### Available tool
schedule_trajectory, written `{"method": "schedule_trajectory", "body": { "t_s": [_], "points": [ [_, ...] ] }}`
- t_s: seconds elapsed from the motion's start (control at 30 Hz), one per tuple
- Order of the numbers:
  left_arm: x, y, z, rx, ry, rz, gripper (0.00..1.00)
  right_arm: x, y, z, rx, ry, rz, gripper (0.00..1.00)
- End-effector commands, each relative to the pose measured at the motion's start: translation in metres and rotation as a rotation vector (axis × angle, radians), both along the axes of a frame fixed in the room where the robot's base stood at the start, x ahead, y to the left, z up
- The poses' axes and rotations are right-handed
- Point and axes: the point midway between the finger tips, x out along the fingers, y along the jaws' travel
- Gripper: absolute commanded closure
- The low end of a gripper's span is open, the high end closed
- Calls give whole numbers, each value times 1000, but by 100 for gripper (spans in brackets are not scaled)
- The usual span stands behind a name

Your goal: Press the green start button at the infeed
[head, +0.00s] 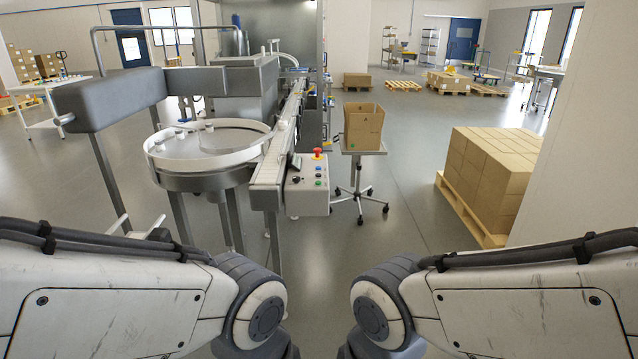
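A grey control box (309,189) is mounted at the near right side of the conveyor. It has a red emergency knob on yellow (318,153) on top and a few small buttons on its front. A green button (319,174) is among them, with a blue one (318,184) below it; they are small in the picture. My two arms come in from the lower left and lower right and stop well short of the box. Neither gripper shows in the head view.
A round turntable (160,166) and the conveyor (272,168) stand left of the box. A wheeled stand with an open carton (363,126) is just to its right. A pallet of boxes (488,175) stands farther right. The floor (400,215) between is clear.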

Motion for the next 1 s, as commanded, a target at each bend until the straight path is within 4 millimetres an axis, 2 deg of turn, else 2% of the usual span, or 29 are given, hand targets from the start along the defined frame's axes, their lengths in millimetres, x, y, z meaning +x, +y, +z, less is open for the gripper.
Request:
{"method": "schedule_trajectory", "body": {
  "t_s": [0.03,0.1,0.13,1.0],
  "points": [
    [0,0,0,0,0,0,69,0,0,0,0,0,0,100],
    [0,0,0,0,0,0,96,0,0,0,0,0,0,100],
    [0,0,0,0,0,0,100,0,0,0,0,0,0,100],
    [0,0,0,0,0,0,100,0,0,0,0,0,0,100]
  ]
}}
